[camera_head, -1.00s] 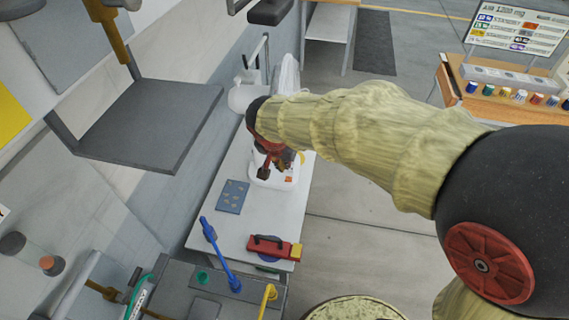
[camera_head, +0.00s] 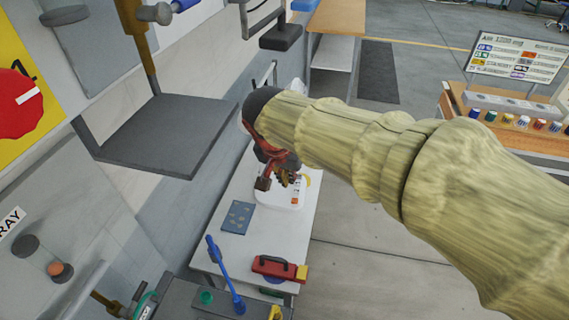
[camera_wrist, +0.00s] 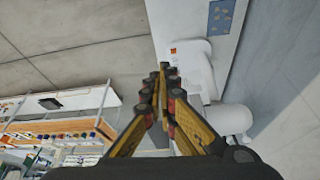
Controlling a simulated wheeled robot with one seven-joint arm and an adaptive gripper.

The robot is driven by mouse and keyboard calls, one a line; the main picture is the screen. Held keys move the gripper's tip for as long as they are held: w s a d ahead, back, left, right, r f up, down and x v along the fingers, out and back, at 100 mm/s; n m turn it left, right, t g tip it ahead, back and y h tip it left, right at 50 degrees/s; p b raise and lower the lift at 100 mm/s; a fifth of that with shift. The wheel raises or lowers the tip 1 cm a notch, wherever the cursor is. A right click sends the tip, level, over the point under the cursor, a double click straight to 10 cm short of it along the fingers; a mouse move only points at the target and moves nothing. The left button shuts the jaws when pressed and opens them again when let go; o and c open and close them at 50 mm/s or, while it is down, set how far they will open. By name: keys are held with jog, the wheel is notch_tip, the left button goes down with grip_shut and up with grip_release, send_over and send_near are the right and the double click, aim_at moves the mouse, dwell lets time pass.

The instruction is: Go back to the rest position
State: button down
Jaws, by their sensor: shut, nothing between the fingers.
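My gripper (camera_wrist: 163,68) is shut and empty in the wrist view, its two yellow and black fingers meeting at the tips. In the head view my gripper (camera_head: 279,177) hangs at the end of my sleeved arm, over or near a white tray-like base (camera_head: 284,197) on the white table (camera_head: 240,256). I cannot tell the gap between them. In the wrist view the tips overlap the floor and the edge of the white table (camera_wrist: 221,52).
A blue plate with small pieces (camera_head: 237,217), a blue lever (camera_head: 225,275) and a red tool (camera_head: 278,268) are nearby. A grey shelf (camera_head: 155,135) juts from the wall at left. A wooden bench with coloured jars (camera_head: 520,122) is at right. Floor between is clear.

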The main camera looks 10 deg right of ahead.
jog(key=s+d+f+n+t+y+b, duration=0.1)
jog(key=s+d+f+n+b, duration=0.2)
jog(key=s+d+f+b, duration=0.2)
jog(key=s+d+f+n+y+b, duration=0.1)
jog(key=s+d+f+b, duration=0.4)
jog(key=s+f+b, duration=0.5)
jog(key=shift+s+f+n+t+b, duration=0.4)
jog(key=shift+s+n+b, duration=0.5)
jog(key=shift+s, duration=1)
